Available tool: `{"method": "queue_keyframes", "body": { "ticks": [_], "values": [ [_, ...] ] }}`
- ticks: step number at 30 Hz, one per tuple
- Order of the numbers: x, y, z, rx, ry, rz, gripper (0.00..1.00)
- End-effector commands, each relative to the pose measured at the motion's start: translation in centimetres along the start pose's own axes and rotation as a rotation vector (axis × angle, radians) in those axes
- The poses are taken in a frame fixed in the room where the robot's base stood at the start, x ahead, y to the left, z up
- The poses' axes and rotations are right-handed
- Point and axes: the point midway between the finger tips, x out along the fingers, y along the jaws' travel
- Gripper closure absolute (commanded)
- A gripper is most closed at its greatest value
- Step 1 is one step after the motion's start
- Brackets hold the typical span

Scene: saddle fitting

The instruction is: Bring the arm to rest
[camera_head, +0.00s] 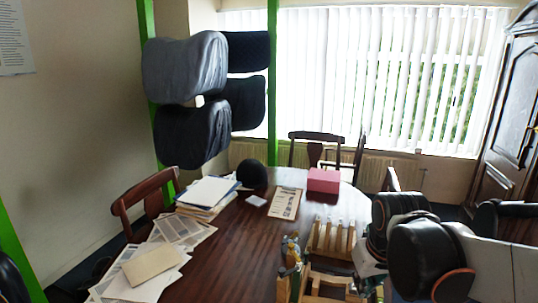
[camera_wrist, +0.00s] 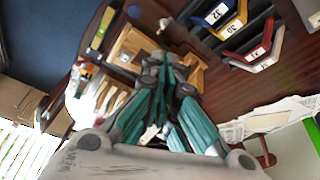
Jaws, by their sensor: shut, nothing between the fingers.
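My gripper (camera_wrist: 163,62) shows in the wrist view with teal-lined fingers that meet at the tips. It is shut and empty. Beyond its tips is a wooden stand (camera_wrist: 130,46) on the dark table. In the head view my arm comes in from the right over the table's right side. My gripper cannot be made out clearly there. A wooden rack (camera_head: 328,238) with upright pegs stands beside my arm.
The brown table (camera_head: 225,262) holds papers (camera_head: 150,265), a red box (camera_head: 323,180) and a black rounded object (camera_head: 252,174). Coloured numbered pieces (camera_wrist: 236,24) lie in a dark tray. Chairs surround the table. Saddle-like pads (camera_head: 185,68) hang at green posts.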

Motion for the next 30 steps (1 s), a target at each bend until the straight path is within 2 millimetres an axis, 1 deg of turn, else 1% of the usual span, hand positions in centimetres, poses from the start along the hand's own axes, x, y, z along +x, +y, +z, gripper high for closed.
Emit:
{"method": "queue_keyframes", "body": {
  "ticks": [1,3,9,15,18,23,30],
  "values": [
    [-0.9,-0.2,0.9,0.007,0.022,0.002,1.0],
    [-1.9,-0.4,2.0,0.018,0.055,0.005,1.0],
    [-4.3,-1.0,5.1,0.051,0.15,0.01,1.0],
    [-5.5,-1.6,8.0,0.082,0.24,0.011,1.0],
    [-5.8,-1.7,9.0,0.093,0.272,0.011,1.0],
    [-6.0,-1.9,9.8,0.103,0.302,0.01,1.0],
    [-6.0,-1.9,9.9,0.105,0.308,0.01,1.0]
  ]
}}
